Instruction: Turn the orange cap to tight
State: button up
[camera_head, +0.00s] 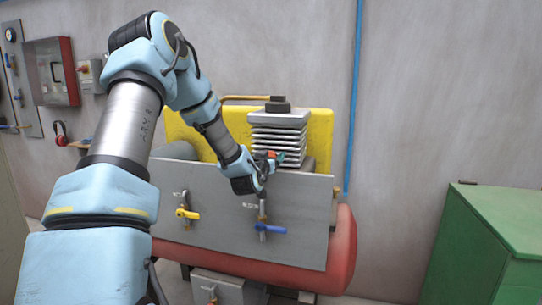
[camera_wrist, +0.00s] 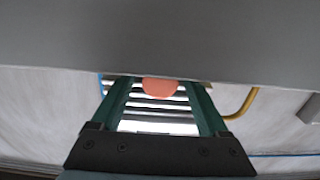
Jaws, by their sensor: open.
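The orange cap (camera_wrist: 160,86) shows in the wrist view as a rounded orange shape, midway between my fingertips. A grey surface cuts off its upper edge there. My gripper (camera_wrist: 159,98) is open, with one teal finger on each side of the cap and a visible gap to each. In the head view a small orange spot (camera_head: 271,154) shows at my gripper (camera_head: 274,158), in front of the finned grey block. How deep the cap sits between the fingers, and its turn position, I cannot tell.
A grey panel (camera_head: 300,215) with a yellow-handled valve (camera_head: 187,213) and a blue-handled valve (camera_head: 270,229) stands below my gripper. Behind are the finned block (camera_head: 279,135) and a yellow guard (camera_head: 320,125). A red tank (camera_head: 342,255) lies below; a green cabinet (camera_head: 490,235) stands right.

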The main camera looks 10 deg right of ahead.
grip_shut()
jog(key=shift+d+f+m+b, duration=0.1)
jog(key=shift+f+m+b, duration=0.15)
jog(key=shift+m+b, duration=0.45)
jog(key=m+b, duration=0.1)
jog(key=b, duration=0.2)
jog(key=shift+s+f, duration=0.1)
jog(key=shift+r+m+b, duration=0.25)
jog(key=shift+m+b, duration=0.6)
jog(key=shift+m, duration=0.25)
grip_release()
